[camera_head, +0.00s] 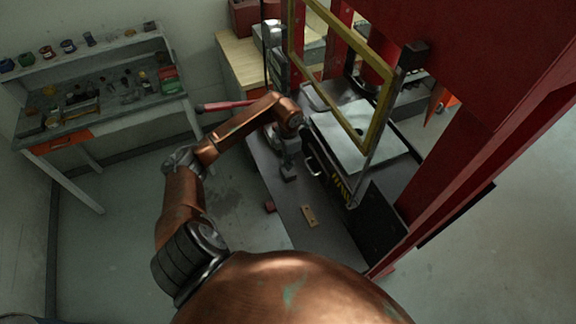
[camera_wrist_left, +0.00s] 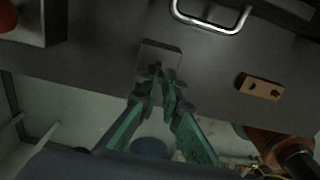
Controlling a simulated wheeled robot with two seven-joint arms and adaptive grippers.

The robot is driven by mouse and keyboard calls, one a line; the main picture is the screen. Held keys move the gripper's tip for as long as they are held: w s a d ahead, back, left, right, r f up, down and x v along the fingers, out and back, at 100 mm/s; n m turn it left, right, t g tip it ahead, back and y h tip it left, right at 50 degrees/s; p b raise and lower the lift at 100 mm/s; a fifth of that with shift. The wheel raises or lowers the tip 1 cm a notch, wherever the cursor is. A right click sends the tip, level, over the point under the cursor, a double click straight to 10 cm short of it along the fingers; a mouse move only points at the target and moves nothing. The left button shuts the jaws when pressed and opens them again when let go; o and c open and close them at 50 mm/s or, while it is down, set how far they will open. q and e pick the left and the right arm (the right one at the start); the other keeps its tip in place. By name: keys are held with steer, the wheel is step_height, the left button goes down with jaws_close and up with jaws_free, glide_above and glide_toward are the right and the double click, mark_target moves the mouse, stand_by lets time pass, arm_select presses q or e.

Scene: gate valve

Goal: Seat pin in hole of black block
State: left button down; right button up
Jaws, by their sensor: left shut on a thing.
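The black block (camera_head: 288,173) sits on the dark bench top, near its left edge. It also shows in the left wrist view (camera_wrist_left: 160,50), directly ahead of the fingertips. My left gripper (camera_head: 287,152) is over the block; it is small and dark in the head view. In the left wrist view its green fingers (camera_wrist_left: 158,83) come together close to the block. They are shut on a small dark thing, probably the pin, mostly hidden between the fingertips. I cannot tell whether it touches the block or its hole. My right gripper is not in view.
A small red object (camera_head: 270,206) is near the bench edge. A metal handle (camera_wrist_left: 211,18) and a yellow-framed red press (camera_head: 377,100) stand close to the right.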

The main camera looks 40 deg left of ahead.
mark_target(288, 173)
arm_select(q)
step_height(288, 173, down, 4)
steer(key=shift+w+a+r+p, duration=0.15)
steer(key=shift+r+p, duration=0.1)
steer(key=shift+p, duration=0.7)
steer(key=shift+f, duration=0.1)
steer(key=shift+f+b, duration=0.25)
steer(key=shift+b, duration=0.15)
steer(key=shift+s+d+f+b, duration=0.25)
steer(key=shift+s+f+b, duration=0.05)
steer(key=shift+s+f, duration=0.15)
steer(key=c, duration=2.1)
jaws_free()
steer(key=shift+w+a+f, duration=0.1)
steer(key=shift+w+f, duration=0.1)
steer(key=shift+w, duration=0.1)
steer(key=shift+r, duration=0.25)
